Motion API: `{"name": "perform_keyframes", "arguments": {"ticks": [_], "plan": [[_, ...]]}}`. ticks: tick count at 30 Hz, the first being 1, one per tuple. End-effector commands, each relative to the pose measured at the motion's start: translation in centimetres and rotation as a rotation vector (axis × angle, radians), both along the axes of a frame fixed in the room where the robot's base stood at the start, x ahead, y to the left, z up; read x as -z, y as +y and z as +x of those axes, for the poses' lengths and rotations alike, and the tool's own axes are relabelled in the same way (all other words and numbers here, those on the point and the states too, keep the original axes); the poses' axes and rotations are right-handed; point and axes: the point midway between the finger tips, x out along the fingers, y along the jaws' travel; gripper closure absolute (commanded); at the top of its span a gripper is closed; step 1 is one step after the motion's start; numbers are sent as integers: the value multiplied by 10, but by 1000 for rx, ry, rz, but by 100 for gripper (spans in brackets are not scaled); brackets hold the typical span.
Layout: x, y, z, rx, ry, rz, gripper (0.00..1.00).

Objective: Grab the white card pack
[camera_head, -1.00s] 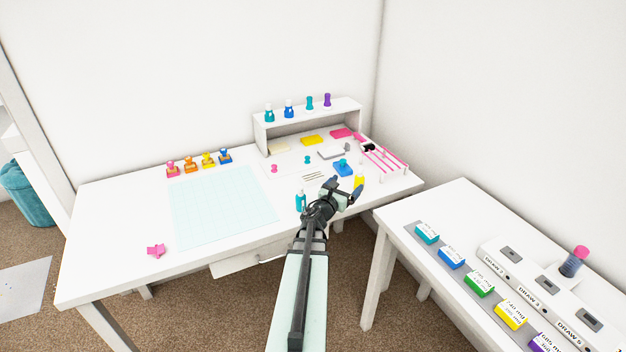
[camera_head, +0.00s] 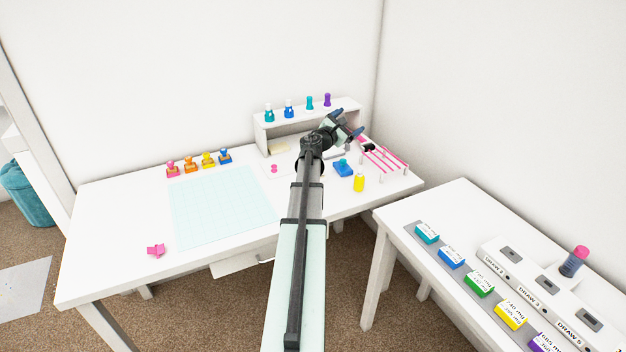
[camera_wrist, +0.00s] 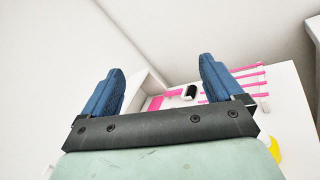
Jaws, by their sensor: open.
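A pale, cream-white flat pack (camera_head: 279,147) lies under the left part of the small white shelf, and looks like the white card pack. It is partly hidden by the shelf and I cannot make it out in the wrist view. My gripper (camera_head: 347,122) is open and empty, to the right of the pack and in front of the shelf's right end. In the wrist view my gripper (camera_wrist: 158,85) shows two blue fingers spread apart with nothing between them.
The white shelf (camera_head: 262,134) carries several coloured bottles. A pink-railed rack (camera_head: 382,158) stands right of my gripper; it also shows in the wrist view (camera_wrist: 240,90). The pale mat (camera_head: 220,205) is clear.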

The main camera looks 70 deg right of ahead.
Motion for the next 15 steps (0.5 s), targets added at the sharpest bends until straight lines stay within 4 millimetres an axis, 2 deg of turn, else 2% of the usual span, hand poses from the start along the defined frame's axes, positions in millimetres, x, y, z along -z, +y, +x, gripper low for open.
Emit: {"name": "perform_keyframes", "arguments": {"ticks": [1, 7, 11, 15], "plan": [[-9, -19, 2, 24, -92, -6, 6], [-17, -56, 1, 163, -573, -7, 6], [-6, -71, 8, 289, -916, 0, 6], [15, -79, 24, 470, -1283, 15, 6]]}}
